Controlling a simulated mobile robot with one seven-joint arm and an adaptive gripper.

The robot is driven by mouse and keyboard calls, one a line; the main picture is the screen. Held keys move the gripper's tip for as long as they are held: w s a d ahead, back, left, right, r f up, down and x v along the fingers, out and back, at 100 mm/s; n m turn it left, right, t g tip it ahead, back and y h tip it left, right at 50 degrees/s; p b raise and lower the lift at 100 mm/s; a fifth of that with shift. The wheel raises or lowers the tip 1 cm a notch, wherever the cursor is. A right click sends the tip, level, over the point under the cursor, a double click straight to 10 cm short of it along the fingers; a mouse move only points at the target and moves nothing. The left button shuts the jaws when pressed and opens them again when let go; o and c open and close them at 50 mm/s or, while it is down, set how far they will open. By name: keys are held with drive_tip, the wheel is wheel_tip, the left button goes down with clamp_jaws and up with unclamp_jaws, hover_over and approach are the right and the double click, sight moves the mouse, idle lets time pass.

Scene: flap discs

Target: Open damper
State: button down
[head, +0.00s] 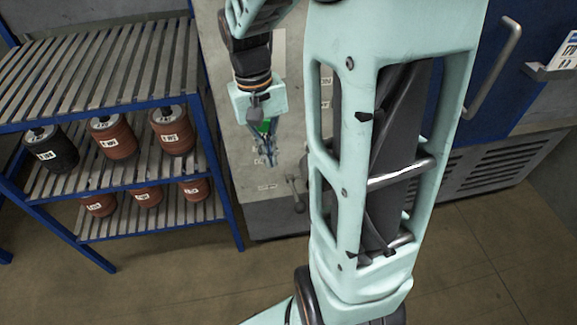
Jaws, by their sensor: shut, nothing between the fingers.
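My gripper (270,162) hangs in front of a pale grey upright panel (235,165), fingers pointing down. Its fingers are together and hold nothing. A small dark lever with a round knob (299,207) is on the lower part of the panel, below and to the right of my fingertips and apart from them. It may be the damper handle, but its label is too small to read. My gripper and arm hide parts of the panel, including some of its labels.
A blue-framed slatted rack (205,140) stands at left with several labelled discs or rolls, reddish-brown (112,137) and black (53,151). A blue cabinet (535,95) with a metal handle (493,68) is at right. Bare floor (185,275) lies in front.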

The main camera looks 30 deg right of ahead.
sight(297, 201)
drive_tip(key=shift+g+h, duration=0.3)
drive_tip(key=s+d, duration=0.1)
drive_tip(key=d, duration=0.1)
drive_tip(key=s+d, duration=0.1)
drive_tip(key=shift+s+d+f, duration=0.15)
drive_tip(key=shift+s+f, duration=0.1)
drive_tip(key=shift+s, duration=0.05)
drive_tip(key=b+x, duration=0.2)
drive_tip(key=x, duration=0.8)
drive_tip(key=shift+b, duration=0.3)
drive_tip(key=shift+w+f+b, duration=0.1)
drive_tip(key=shift+f+b, duration=0.1)
drive_tip(key=shift+b, duration=0.1)
